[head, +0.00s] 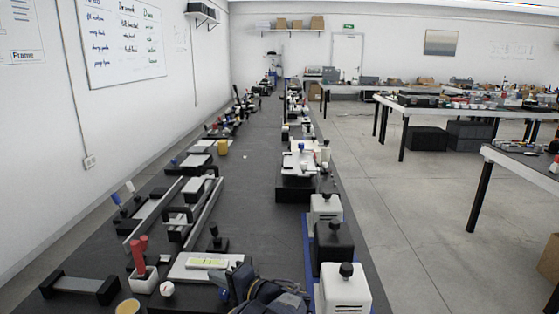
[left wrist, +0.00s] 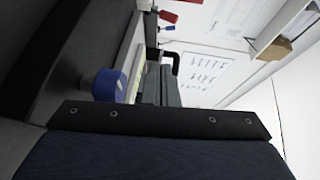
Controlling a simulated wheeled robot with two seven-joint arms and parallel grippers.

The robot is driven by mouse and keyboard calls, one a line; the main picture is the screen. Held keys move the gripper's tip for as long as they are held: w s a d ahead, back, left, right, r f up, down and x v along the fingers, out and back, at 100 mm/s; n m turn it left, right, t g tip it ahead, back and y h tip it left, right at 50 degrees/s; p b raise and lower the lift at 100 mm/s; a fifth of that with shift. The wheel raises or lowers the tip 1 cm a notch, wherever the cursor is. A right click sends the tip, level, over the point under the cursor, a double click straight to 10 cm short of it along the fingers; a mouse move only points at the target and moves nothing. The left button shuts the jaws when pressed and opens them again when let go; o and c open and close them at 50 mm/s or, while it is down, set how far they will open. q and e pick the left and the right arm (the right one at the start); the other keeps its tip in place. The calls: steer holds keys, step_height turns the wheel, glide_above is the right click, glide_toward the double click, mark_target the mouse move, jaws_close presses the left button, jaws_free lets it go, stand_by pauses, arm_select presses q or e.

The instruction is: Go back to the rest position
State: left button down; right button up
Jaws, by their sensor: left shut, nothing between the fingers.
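My left gripper (head: 243,276) shows at the bottom middle of the head view, low over the near part of the long dark bench (head: 262,215). In the left wrist view its dark grey fingers (left wrist: 162,82) are together, with nothing between them. A blue round knob (left wrist: 108,85) is close beside the fingers in that view; I cannot tell whether they touch. My right gripper is not in view.
A white plate with a yellow-green strip (head: 206,263) lies left of the gripper. White-and-black knobbed blocks (head: 345,290) stand to its right. A holder with red handles (head: 142,277) stands further left. The bench middle ahead is mostly clear.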

arm_select(q)
steer(key=s+a+g+h, duration=0.1)
steer(key=a, duration=0.1)
steer(key=s+a+n+g+p, duration=0.1)
steer(key=s+a+g, duration=0.1)
steer(key=a, duration=0.1)
steer(key=s+a+f+n+g+h, duration=0.1)
steer(key=s+a, duration=0.1)
steer(key=shift+s+a+g+h+p, duration=0.2)
steer(key=shift+a+g+h+p, duration=0.1)
steer(key=shift+p, duration=0.05)
steer(key=s+a+n+g+h+p, duration=0.25)
steer(key=s+a+h, duration=0.2)
steer(key=s, duration=0.45)
steer(key=s+d+r+n+t+h+p, duration=0.1)
steer(key=s+d+r+t+h+p, duration=0.1)
steer(key=s+r+h, duration=0.3)
steer(key=s+d+r+n+t+h+p, duration=0.2)
steer(key=s+d+r+h+p, duration=0.2)
steer(key=s, duration=1)
step_height(320, 180, up, 3)
steer(key=shift+s+d+r+h, duration=0.15)
steer(key=shift+s+h, duration=0.15)
steer(key=shift+h, duration=0.55)
